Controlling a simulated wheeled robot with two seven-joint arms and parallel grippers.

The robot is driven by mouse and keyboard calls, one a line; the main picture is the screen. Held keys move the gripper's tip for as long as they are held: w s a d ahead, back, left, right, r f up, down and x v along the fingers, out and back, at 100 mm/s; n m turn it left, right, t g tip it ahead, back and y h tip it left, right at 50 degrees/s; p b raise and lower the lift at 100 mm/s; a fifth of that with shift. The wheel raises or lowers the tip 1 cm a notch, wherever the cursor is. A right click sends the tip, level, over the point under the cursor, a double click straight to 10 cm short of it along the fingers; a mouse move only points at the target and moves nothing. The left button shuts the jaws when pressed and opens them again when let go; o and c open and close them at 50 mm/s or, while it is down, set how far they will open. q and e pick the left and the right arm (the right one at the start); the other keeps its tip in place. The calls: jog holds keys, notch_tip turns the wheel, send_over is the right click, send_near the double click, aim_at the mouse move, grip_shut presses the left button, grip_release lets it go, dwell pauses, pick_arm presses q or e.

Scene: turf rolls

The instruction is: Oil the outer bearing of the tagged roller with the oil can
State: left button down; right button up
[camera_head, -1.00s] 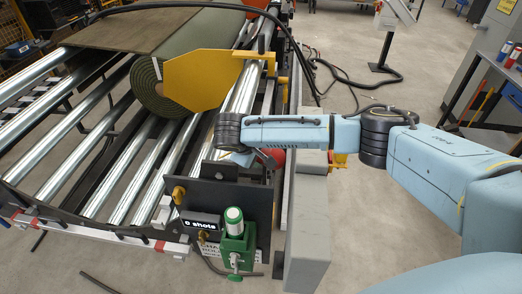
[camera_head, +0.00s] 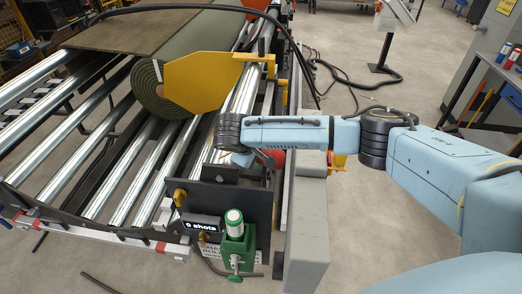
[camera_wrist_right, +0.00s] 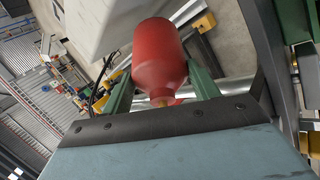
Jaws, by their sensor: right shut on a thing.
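The red oil can (camera_wrist_right: 160,62) is in my right gripper (camera_wrist_right: 162,85), between its two green fingers. Its narrow brass-coloured end points toward the wrist. In the head view a red part of the can (camera_head: 278,157) shows just beyond my wrist, above the machine's near right corner. My right gripper's fingers are mostly hidden there by my arm. Several bright steel rollers (camera_head: 146,172) run along the machine. I cannot make out a tag on any roller for certain, and the outer bearing is not clearly visible. My left gripper is not in view.
A turf roll (camera_head: 157,92) lies behind a yellow plate (camera_head: 203,82). A green and white dispenser (camera_head: 236,243) stands at the machine's front beside a "0 shots" display (camera_head: 202,225). A grey block (camera_head: 307,222) stands under my right forearm. Open floor lies to the right.

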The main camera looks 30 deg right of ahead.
jog(key=shift+r+p, duration=0.65)
jog(key=shift+r, duration=2.35)
